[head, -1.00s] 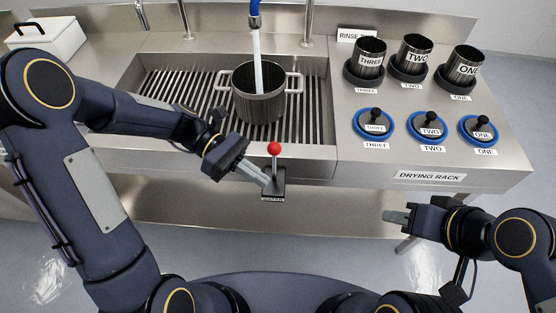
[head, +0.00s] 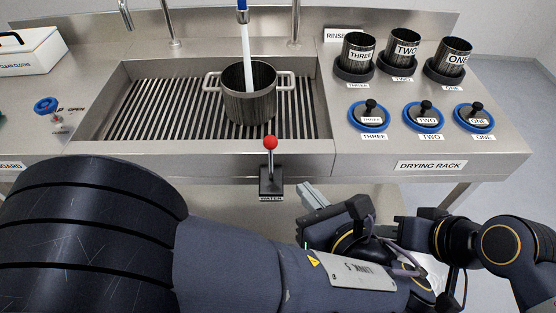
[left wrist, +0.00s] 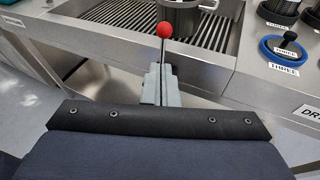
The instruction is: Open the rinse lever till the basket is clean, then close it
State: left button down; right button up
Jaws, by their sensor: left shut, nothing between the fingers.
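The rinse lever has a red ball (head: 270,142) on a thin stem and stands roughly upright on a black base (head: 271,181) at the sink's front. A steel two-handled pot (head: 249,103), seemingly the basket, stands on the slatted sink grate under a running water stream (head: 246,45). Its cleanness cannot be told. My left gripper (head: 314,196) is shut and empty, right of the lever base and apart from it. In the left wrist view its fingers (left wrist: 161,86) overlap the lever's lower stem. My right gripper's fingers are hidden behind my left wrist.
Three steel cups (head: 405,52) and three blue-ringed knobs (head: 425,117) are on the drying-rack side at right. A blue valve (head: 47,105) and a white cloth box (head: 30,50) are at left. My left arm covers the lower foreground.

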aim_at(276, 139)
pick_arm(q)
jog(key=x, duration=1.3)
jog(key=shift+w+d, duration=0.15)
jog(key=shift+w, duration=0.3)
jog(key=w+m+g+h+p, duration=0.1)
jog(key=w+g+p, duration=0.1)
jog(key=p, duration=0.5)
jog(key=shift+w+g+p, duration=0.4)
jog(key=shift+w, duration=0.45)
jog(key=shift+r, duration=0.1)
